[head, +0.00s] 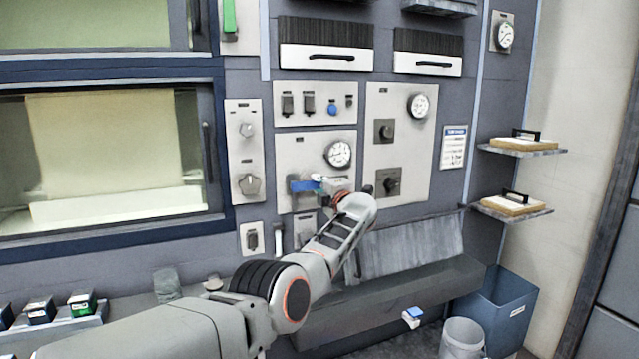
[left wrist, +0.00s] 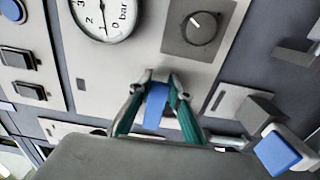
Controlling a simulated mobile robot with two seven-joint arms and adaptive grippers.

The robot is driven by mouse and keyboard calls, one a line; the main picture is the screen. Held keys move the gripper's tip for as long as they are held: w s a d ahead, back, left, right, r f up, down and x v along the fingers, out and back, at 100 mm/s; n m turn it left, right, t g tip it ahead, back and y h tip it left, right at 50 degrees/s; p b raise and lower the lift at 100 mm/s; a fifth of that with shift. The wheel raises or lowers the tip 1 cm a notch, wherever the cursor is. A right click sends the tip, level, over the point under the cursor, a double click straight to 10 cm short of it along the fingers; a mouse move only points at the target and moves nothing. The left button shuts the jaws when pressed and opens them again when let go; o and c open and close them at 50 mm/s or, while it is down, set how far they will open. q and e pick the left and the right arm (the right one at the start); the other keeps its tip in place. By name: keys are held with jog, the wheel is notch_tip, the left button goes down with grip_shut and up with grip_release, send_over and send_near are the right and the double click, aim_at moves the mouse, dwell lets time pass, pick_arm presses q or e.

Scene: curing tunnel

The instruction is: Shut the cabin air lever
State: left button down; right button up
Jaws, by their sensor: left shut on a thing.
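The blue lever (head: 302,186) is on a light grey panel (head: 298,153) below a round pressure gauge (head: 338,154). In the head view its visible part lies about level and reaches out to the left of my gripper. My left gripper (head: 320,184) is at the lever, partly hidden by my own wrist. In the left wrist view the green fingers (left wrist: 158,90) are on either side of the blue lever (left wrist: 157,106), closed on it. The label by the lever is too small to read. My right gripper is not in view.
A panel with two dark knobs (head: 386,184) is to the right. A sloping grey plate (head: 412,246) is below right. Two shelves with boards (head: 512,206) stick out farther right. A blue bin (head: 497,310) and a pale bucket (head: 461,340) stand at lower right.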

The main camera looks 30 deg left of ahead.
aim_at(313, 151)
pick_arm(q)
jog(key=shift+f, duration=0.15)
jog(key=c, duration=1.8)
grip_release()
jog(key=shift+c, duration=0.2)
notch_tip(313, 151, up, 10)
jog(key=shift+r, duration=0.1)
